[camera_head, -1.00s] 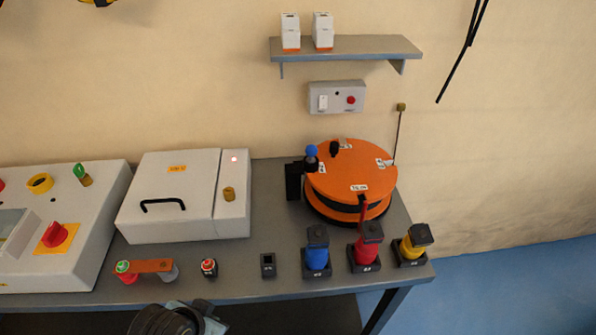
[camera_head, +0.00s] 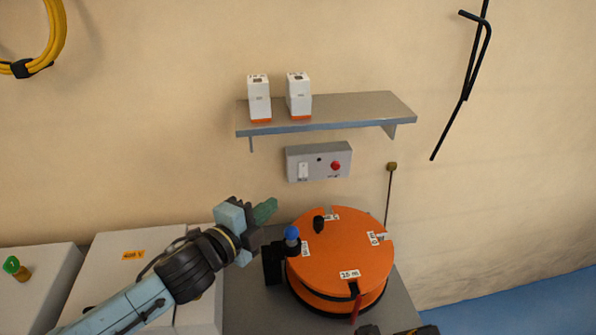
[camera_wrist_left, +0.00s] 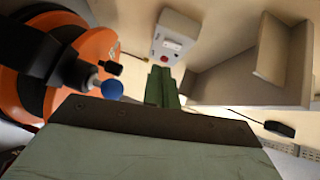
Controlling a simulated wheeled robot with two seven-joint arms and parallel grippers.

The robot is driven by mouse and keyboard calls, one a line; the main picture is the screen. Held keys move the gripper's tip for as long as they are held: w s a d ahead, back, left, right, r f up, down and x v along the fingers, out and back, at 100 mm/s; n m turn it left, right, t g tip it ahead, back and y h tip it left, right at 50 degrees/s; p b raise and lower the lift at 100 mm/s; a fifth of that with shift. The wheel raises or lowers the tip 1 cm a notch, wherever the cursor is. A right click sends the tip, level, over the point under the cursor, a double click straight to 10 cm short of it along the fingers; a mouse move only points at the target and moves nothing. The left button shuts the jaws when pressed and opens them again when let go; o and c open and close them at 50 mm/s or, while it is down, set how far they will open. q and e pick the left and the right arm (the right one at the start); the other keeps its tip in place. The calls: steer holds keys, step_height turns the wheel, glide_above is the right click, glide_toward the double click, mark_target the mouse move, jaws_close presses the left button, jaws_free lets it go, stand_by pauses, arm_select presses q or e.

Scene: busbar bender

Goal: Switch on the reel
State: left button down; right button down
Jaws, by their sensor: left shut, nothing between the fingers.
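The orange reel (camera_head: 335,255) lies flat on the grey bench, with white labels and a black knob on top; it shows at the left in the left wrist view (camera_wrist_left: 97,42). The box also shows in the left wrist view (camera_wrist_left: 176,33). My left gripper (camera_head: 265,210) is shut and empty, left of and below the box, apart from it. Its green fingers (camera_wrist_left: 162,88) point towards the box.
A shelf (camera_head: 340,112) with two white boxes is above the switch box. A blue-topped post (camera_head: 291,237) stands at the reel's left edge, close to my left gripper. A white cabinet (camera_head: 110,262) is under my left arm. The wall between gripper and box is clear.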

mark_target(306, 176)
arm_select(q)
steer(key=shift+m, duration=0.5)
steer(key=x, duration=0.6)
steer(key=r+x, duration=0.1)
steer(key=x, duration=0.3)
steer(key=shift+d+f, duration=0.1)
steer(key=shift+d, duration=0.15)
arm_select(e)
steer(key=shift+s, duration=0.55)
arm_select(q)
steer(key=shift+w+f+h+b, duration=0.2)
steer(key=shift+f+h+b, duration=0.1)
steer(key=shift+b, duration=0.45)
steer(key=shift+a+r, duration=0.1)
steer(key=shift+r, duration=0.15)
arm_select(e)
steer(key=shift+f, duration=0.7)
arm_select(q)
steer(key=shift+a, duration=0.1)
arm_select(e)
steer(key=shift+r, duration=0.1)
